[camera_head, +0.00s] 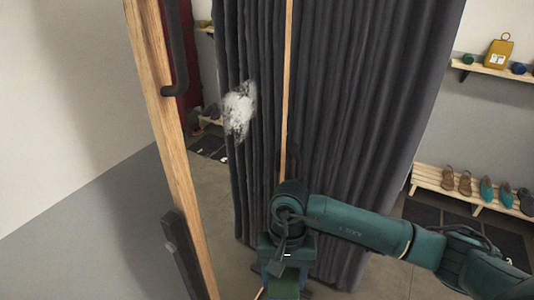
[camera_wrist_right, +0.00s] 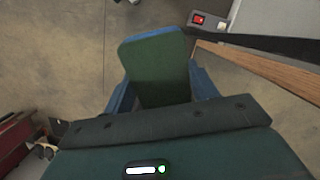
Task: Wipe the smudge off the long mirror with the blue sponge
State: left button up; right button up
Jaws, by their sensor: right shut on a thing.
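The long mirror (camera_head: 172,145) stands upright in a wooden frame at the left middle of the head view. Its glass reflects a dark curtain and floor. A whitish smudge (camera_head: 239,110) shows on the upper part of the glass. My right gripper (camera_head: 284,272) is low in front of the mirror's right edge, below the smudge and apart from it. It is shut on the sponge (camera_wrist_right: 156,65), which shows a dark green face and a blue edge in the wrist view. In the head view, the sponge (camera_head: 284,286) is partly cut off. My left gripper is not in view.
A dark pleated curtain (camera_head: 370,100) hangs behind and right of the mirror. A bench (camera_head: 430,185) with several shoes and a shelf (camera_head: 490,68) stand at the right. The floor below my gripper looks clear.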

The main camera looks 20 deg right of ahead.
jog(key=w+a+r+m+y, duration=0.3)
jog(key=r+m+y, duration=0.1)
jog(key=r+m, duration=0.1)
jog(key=w+a+r+m+t+y, duration=0.1)
jog(key=w+a+r+m+y, duration=0.1)
jog(key=r+m+y, duration=0.3)
jog(key=shift+w+a+r+m+b, duration=0.4)
jog(key=shift+a+m, duration=0.4)
jog(key=shift+m, duration=0.4)
jog(key=w+r+m+t+y, duration=0.1)
jog(key=r+m+t, duration=0.1)
jog(key=t, duration=0.1)
jog(key=w+d+r+m+t+y, duration=0.1)
jog(key=r+m+t, duration=0.1)
jog(key=r+t, duration=0.1)
jog(key=w+d+r+m+t+y, duration=0.1)
jog(key=r+m+t, duration=0.2)
jog(key=shift+w+d+r, duration=0.1)
jog(key=shift+d+r, duration=0.05)
jog(key=shift+r, duration=0.05)
jog(key=m+t, duration=0.3)
jog(key=t, duration=0.2)
send_near(225, 136)
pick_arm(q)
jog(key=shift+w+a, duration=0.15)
pick_arm(e)
jog(key=shift+x, duration=2.3)
